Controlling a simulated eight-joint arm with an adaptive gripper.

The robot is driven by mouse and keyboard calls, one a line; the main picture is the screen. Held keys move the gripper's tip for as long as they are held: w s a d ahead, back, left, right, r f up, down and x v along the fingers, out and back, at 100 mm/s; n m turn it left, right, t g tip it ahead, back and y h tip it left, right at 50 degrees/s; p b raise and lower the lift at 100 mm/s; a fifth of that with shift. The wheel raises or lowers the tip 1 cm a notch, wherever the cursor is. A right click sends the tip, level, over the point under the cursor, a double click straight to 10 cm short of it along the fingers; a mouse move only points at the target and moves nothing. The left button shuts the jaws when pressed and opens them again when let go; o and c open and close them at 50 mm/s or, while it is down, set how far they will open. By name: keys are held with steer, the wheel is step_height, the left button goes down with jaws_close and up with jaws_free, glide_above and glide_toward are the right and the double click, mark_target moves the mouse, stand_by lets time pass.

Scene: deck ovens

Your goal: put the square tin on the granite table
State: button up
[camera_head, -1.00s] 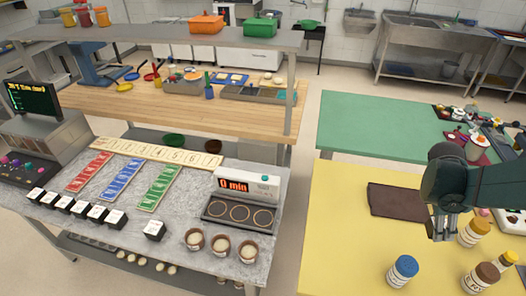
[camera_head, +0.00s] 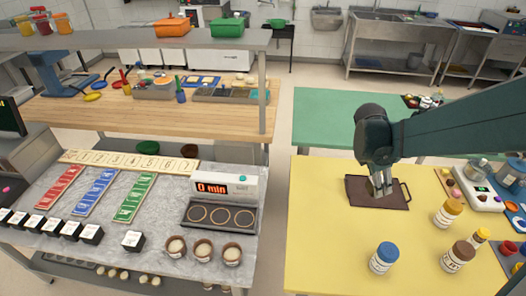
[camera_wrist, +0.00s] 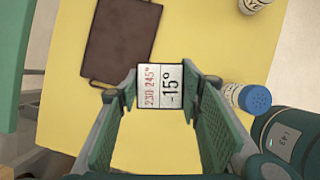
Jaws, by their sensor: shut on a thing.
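The granite table (camera_head: 165,214) is at the left in the head view, well apart from my gripper.
The granite table carries coloured strips, several black boxes (camera_head: 133,240), three small bowls (camera_head: 203,249) and a burner unit (camera_head: 222,213). Bare granite shows between the strips and burner unit. A brown board (camera_head: 360,190) and bottles (camera_head: 384,258) are on the yellow table (camera_head: 320,230). A floor gap separates the tables.

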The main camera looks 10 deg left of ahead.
steer(key=w+a+n+t, duration=0.1)
steer(key=a+n, duration=0.1)
steer(key=a, duration=1.4)
steer(key=w+a+n+t+y+b, duration=0.1)
steer(key=w+a+n, duration=0.1)
steer(key=a, duration=1.5)
steer(key=w+a+n+b, duration=0.1)
steer(key=a+n, duration=0.3)
steer(key=a, duration=1.3)
steer(key=shift+w+a+r+t, duration=0.15)
steer(key=shift+w+t, duration=0.25)
steer(key=shift+w, duration=0.35)
steer(key=s+a+n+y, duration=0.1)
steer(key=s+a, duration=0.4)
steer(key=a, duration=0.4)
steer(key=s+a+n+b, duration=0.15)
steer(key=s+a, duration=0.25)
steer(key=a, duration=0.5)
steer(key=s+a+n+y, duration=0.15)
steer(key=s+a, duration=0.35)
steer(key=a, duration=0.5)
steer(key=s+a+n, duration=0.3)
steer(key=s+a, duration=1.1)
steer(key=a, duration=0.1)
steer(key=shift+t+y, duration=0.3)
steer(key=shift+y, duration=0.05)
steer(key=f, duration=0.5)
steer(key=shift+s+d+f, duration=0.1)
steer(key=shift+s+f, duration=0.25)
steer(key=shift+s, duration=0.05)
